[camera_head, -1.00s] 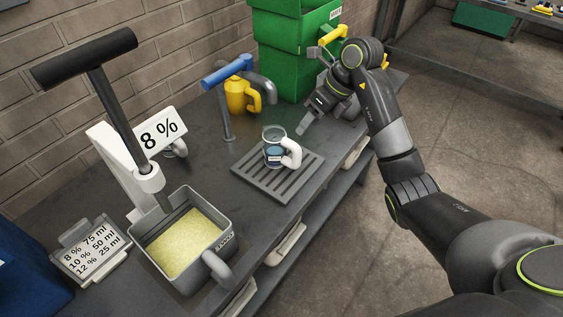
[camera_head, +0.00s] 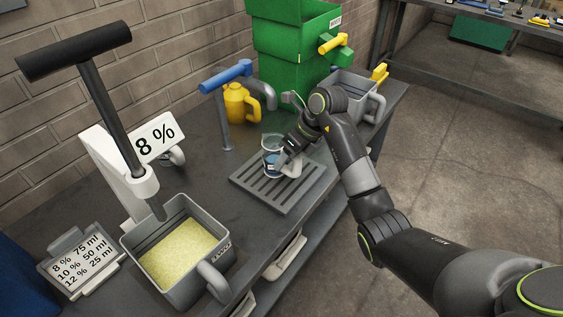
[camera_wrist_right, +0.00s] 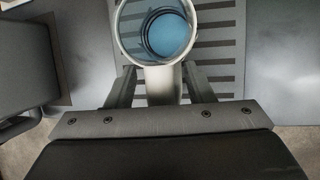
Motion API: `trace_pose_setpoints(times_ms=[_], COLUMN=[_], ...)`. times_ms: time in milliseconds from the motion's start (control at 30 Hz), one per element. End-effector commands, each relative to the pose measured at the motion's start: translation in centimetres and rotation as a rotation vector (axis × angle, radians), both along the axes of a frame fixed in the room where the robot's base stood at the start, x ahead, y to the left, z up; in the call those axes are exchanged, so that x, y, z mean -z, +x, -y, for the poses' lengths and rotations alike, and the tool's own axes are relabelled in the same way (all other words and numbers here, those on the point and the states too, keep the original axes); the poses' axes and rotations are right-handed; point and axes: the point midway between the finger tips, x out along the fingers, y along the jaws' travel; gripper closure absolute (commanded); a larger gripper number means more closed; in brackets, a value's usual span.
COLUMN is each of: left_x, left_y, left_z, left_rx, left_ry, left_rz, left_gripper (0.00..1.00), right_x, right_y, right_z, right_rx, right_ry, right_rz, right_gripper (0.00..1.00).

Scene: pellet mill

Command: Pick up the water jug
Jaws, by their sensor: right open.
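The water jug (camera_head: 270,145) is a clear cup with a white handle and blue water inside. It stands on the slotted drip tray (camera_head: 259,190) below the blue-handled tap (camera_head: 227,76). My right gripper (camera_head: 287,160) is at the jug's handle side and hides part of it in the head view. In the right wrist view, the jug (camera_wrist_right: 165,27) is seen from above. Its white handle (camera_wrist_right: 162,84) lies between the two open fingers of my right gripper (camera_wrist_right: 158,82); I cannot tell whether either finger touches it. My left gripper is not in view.
A grey bin of yellow meal (camera_head: 179,254) stands at the front, below a white press with a black T-handle (camera_head: 75,50). A yellow jug (camera_head: 238,102) stands behind the tap. Green crates (camera_head: 293,45) and another grey bin (camera_head: 352,88) are at the back.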

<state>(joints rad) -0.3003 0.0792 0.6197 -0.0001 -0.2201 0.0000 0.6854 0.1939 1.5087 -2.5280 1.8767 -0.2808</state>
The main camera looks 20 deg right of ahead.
Motion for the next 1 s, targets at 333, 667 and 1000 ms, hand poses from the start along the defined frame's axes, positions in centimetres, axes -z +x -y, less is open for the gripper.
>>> trace_pose_setpoints(times_ms=[333, 667, 1000], left_x=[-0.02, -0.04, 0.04], left_y=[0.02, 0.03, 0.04], left_z=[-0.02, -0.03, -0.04], left_rx=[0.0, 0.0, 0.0], left_ry=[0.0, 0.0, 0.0], left_rz=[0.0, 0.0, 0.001], left_gripper=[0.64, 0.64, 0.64], right_x=[0.44, 0.41, 0.14], right_y=[0.08, 0.08, 0.14], right_z=[-0.12, -0.12, -0.13], right_rx=[-0.001, -0.001, -0.001], right_ry=[-0.001, -0.001, -0.001], right_rz=[0.001, 0.001, 0.003], right_gripper=[0.6, 1.0, 1.0])
